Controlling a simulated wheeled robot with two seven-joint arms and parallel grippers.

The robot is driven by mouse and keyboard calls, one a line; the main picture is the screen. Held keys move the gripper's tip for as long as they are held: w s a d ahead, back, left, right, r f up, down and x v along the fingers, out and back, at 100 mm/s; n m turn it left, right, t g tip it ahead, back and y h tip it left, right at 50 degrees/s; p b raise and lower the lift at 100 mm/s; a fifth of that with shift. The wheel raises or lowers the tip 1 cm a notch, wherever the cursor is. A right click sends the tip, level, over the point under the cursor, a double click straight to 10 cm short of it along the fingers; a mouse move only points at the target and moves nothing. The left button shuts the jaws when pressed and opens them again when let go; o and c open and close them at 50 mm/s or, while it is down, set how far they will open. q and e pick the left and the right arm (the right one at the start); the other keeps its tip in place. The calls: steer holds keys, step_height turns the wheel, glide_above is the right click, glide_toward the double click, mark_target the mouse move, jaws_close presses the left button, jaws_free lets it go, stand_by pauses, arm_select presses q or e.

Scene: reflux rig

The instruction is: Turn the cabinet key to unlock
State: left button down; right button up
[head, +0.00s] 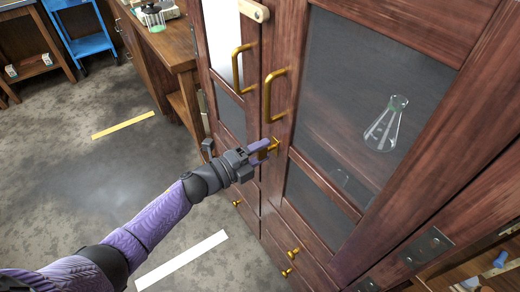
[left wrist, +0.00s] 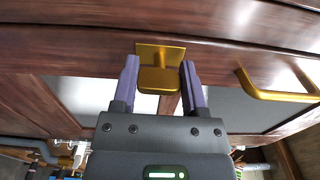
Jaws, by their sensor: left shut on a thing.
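The wooden cabinet (head: 305,170) stands at the right of the head view with its doors closed. A brass key (left wrist: 158,80) sticks out of a brass lock plate (left wrist: 160,51) on the door frame, below the door handles. My left gripper (head: 263,150) reaches the lock from the left in the head view. In the left wrist view its purple fingers (left wrist: 160,66) are on both sides of the key's flat head, shut on it. In the head view the fingers partly hide the key. My right gripper is not in view.
Two brass door handles (head: 272,92) rise above the lock; one also shows in the wrist view (left wrist: 275,95). A glass flask (head: 386,122) stands behind the right door's pane. Small drawer knobs (head: 291,252) are below. Open floor (head: 90,170) lies to the left.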

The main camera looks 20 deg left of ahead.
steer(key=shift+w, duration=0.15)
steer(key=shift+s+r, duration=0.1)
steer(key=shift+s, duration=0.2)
arm_select(q)
steer(key=shift+c, duration=0.6)
jaws_free()
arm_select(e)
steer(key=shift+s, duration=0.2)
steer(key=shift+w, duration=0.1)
arm_select(q)
steer(key=p+v, duration=0.2)
steer(key=v, duration=0.8)
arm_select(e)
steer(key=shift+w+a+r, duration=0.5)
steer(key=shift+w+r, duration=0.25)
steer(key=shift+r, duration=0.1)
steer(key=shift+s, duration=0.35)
